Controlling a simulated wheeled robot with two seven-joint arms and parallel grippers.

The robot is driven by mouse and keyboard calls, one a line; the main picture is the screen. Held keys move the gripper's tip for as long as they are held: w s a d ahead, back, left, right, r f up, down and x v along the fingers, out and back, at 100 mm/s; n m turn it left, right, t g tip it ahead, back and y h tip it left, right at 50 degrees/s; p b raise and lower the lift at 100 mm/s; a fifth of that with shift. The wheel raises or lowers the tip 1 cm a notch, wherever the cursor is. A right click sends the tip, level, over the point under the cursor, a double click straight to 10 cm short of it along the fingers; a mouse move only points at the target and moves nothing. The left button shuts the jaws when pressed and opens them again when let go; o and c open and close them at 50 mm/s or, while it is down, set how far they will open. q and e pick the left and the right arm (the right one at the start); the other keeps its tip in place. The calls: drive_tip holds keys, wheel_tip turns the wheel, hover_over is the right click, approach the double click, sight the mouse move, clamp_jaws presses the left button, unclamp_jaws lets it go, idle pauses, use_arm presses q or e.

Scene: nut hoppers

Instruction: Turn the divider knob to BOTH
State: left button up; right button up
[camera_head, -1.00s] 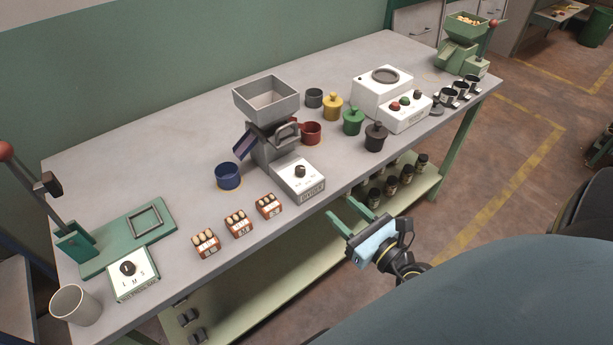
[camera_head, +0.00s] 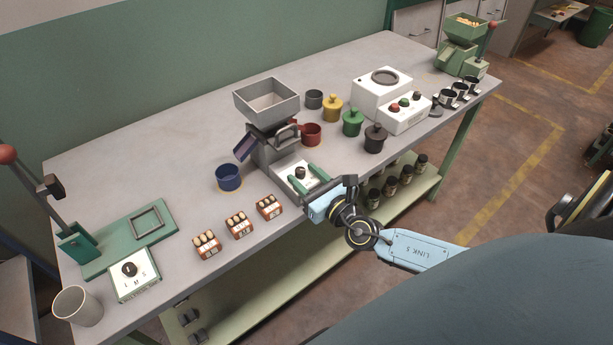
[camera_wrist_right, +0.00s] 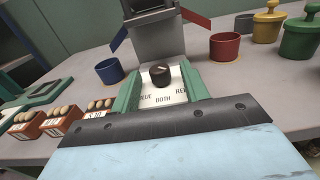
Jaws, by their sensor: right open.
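The black divider knob (camera_head: 300,172) stands on the white divider box (camera_head: 282,173) in front of the grey hopper (camera_head: 266,103). In the right wrist view the knob (camera_wrist_right: 160,76) sits above the labels BLUE, BOTH and RED on the panel (camera_wrist_right: 152,99). A pale mark shows on its top, but I cannot tell clearly which label it points to. My right gripper (camera_head: 306,179) is open, its green fingers one on each side of the knob in the wrist view, with gaps between them and the knob. My left gripper is not in view.
A blue cup (camera_head: 228,178) and a red cup (camera_head: 311,134) stand beside the hopper. Several small nut boxes (camera_head: 239,227) line the front left. Yellow (camera_head: 333,108), green (camera_head: 352,123) and black (camera_head: 375,139) lidded pots stand to the right. The table's back left is clear.

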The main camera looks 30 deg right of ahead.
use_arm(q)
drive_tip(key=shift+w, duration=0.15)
use_arm(e)
drive_tip(key=shift+c, duration=0.2)
